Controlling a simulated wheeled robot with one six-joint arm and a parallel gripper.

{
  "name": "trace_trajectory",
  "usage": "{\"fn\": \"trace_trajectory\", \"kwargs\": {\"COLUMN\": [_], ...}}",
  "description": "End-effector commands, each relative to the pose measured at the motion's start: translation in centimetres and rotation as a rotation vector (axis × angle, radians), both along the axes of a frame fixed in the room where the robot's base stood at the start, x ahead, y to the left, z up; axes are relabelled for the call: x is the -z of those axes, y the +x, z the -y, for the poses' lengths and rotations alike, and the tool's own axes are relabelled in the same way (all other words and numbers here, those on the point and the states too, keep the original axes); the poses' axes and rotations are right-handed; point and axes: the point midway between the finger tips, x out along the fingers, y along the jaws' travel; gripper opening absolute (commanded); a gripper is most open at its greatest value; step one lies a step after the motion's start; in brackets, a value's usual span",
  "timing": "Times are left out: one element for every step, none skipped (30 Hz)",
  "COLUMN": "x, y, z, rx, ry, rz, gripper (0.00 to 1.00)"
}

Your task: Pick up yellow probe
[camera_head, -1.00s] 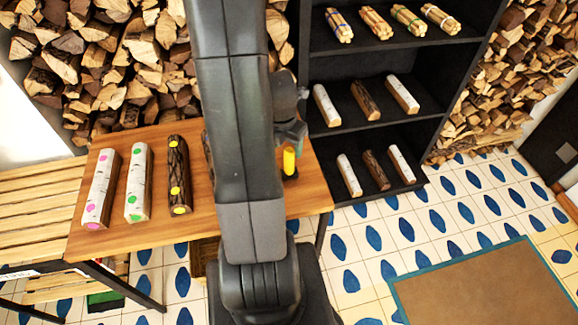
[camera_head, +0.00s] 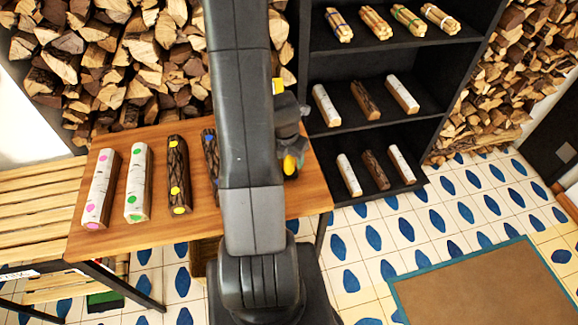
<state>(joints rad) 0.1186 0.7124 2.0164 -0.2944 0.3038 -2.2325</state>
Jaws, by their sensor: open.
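The probe's lower end is hidden.
On the wooden table (camera_head: 100,241) lie several logs with coloured dots; one blue-dotted log (camera_head: 210,160) is partly behind my arm. A black shelf (camera_head: 335,62) with logs and stick bundles stands at right. A small yellow patch (camera_head: 278,86) shows beside my arm.

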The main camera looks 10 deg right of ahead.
Motion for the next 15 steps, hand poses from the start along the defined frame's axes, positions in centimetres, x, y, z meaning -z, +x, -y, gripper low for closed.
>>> {"fn": "trace_trajectory", "kwargs": {"x": [-0.01,-0.01,-0.02,-0.02,-0.02,-0.02,-0.02,-0.03,-0.03,-0.04,-0.05,-0.05,-0.05,-0.05,-0.06], "y": [0.00,0.00,0.00,0.00,0.00,0.00,0.00,0.00,0.00,0.01,0.02,0.02,0.02,0.02,0.01], "z": [0.00,0.00,0.00,0.00,0.00,0.00,0.00,0.00,0.00,0.00,0.00,0.00,0.00,0.00,0.00], "rx": [0.000,0.000,0.000,0.000,0.000,0.000,0.000,0.000,0.000,0.000,0.000,0.000,0.000,0.000,0.000], "ry": [0.000,0.000,0.000,0.000,0.000,0.000,0.000,0.000,0.000,0.000,0.000,0.000,0.000,0.000,0.000], "rz": [0.000,0.000,0.000,0.000,0.000,0.000,0.000,0.000,0.000,0.000,0.000,0.000,0.000,0.000,0.000], "gripper": [0.56,0.50,0.42,0.36,0.30,0.22,0.16,0.10,0.07,0.07,0.07,0.07,0.07,0.07,0.07]}}
